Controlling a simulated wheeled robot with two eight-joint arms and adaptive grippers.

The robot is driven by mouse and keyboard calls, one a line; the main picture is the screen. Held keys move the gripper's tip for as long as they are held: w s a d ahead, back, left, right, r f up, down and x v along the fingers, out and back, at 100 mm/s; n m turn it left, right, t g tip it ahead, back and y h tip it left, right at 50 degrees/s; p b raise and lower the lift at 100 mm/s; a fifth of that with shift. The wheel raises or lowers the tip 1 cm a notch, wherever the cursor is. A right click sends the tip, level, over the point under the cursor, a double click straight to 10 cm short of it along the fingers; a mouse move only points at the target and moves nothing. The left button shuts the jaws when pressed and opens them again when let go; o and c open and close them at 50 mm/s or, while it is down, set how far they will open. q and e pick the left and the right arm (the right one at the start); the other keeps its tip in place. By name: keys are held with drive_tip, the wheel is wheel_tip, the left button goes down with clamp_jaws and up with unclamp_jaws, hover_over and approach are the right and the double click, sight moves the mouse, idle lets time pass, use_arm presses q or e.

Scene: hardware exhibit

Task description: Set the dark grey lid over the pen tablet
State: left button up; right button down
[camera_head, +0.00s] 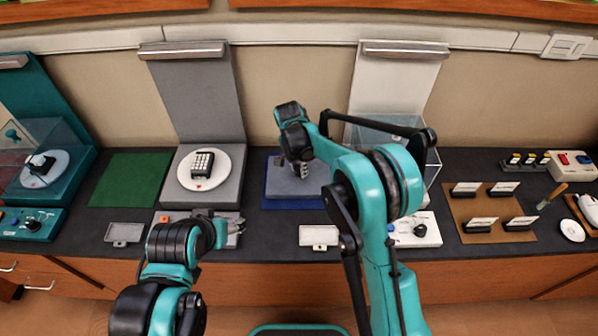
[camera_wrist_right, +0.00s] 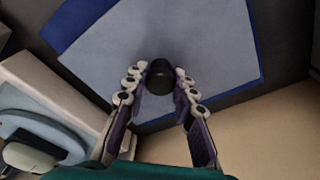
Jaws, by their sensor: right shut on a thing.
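The grey lid (camera_head: 284,187) is a box-like cover over the blue mat (camera_head: 268,203); I cannot tell if it touches the mat. My right gripper (camera_head: 299,174) comes down on it from above. In the right wrist view the fingers (camera_wrist_right: 163,85) are shut on the lid's black knob (camera_wrist_right: 160,70), with the lid's flat top (camera_wrist_right: 205,45) below. A small dark device with pale squares (camera_head: 202,163), likely the pen tablet, sits uncovered on a white disc (camera_head: 222,176) on the grey stand (camera_head: 235,188), left of the lid. My left gripper (camera_head: 238,227) is low near the counter's front; its fingers are unclear.
A clear case (camera_head: 62,150) stands on the teal stand at left, another (camera_head: 432,165) behind my right arm. A green mat (camera_head: 130,180) lies bare. Small front plates (camera_head: 122,233) and a brown mat with cards (camera_head: 490,232) occupy other counter parts.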

wheel_tip(320, 180, up, 10)
drive_tip(key=p, duration=0.3)
drive_tip(key=shift+f, duration=0.1)
wheel_tip(320, 180, up, 5)
drive_tip(key=p, duration=0.4)
